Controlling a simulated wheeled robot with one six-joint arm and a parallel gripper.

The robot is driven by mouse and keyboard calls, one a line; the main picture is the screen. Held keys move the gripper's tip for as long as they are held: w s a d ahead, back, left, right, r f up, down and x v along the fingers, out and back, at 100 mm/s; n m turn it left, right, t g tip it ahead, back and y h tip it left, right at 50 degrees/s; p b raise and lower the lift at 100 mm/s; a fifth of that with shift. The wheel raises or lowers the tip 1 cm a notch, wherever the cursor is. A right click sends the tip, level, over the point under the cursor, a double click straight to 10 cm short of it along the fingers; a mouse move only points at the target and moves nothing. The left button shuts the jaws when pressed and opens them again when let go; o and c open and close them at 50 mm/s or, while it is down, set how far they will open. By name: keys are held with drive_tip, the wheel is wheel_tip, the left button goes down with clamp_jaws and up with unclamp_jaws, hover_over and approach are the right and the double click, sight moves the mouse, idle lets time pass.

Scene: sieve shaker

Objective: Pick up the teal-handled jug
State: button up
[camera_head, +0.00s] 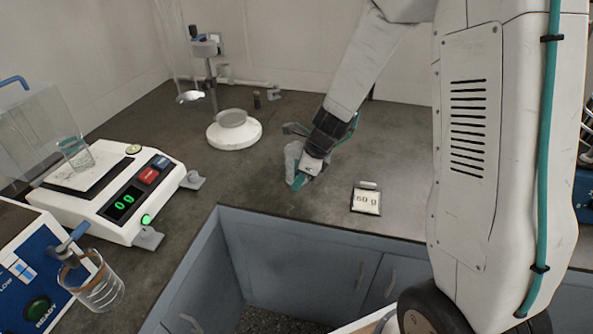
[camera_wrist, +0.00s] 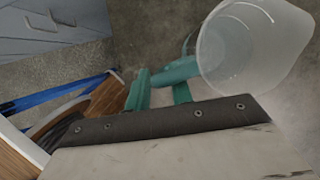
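The clear jug with a teal handle shows in the wrist view (camera_wrist: 250,45) at upper right, its round mouth facing the camera. Its teal handle (camera_wrist: 176,72) points left, toward my gripper (camera_wrist: 160,92). The two teal fingers stand apart with a gap between them, right at the handle; I cannot tell whether they touch it. In the head view, my gripper (camera_head: 302,178) is low over the counter, beside the greyish jug (camera_head: 291,155), which it partly covers.
A label stand reading 60 g (camera_head: 366,200) is to the right on the counter (camera_head: 270,190). A white round-based stand (camera_head: 234,135) is behind left. A balance (camera_head: 120,195) reading 0 and a glass beaker (camera_head: 98,290) are at left. The counter's front edge is close.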

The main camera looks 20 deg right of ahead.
clamp_jaws()
drive_tip(key=shift+r, duration=0.1)
idle(0.3)
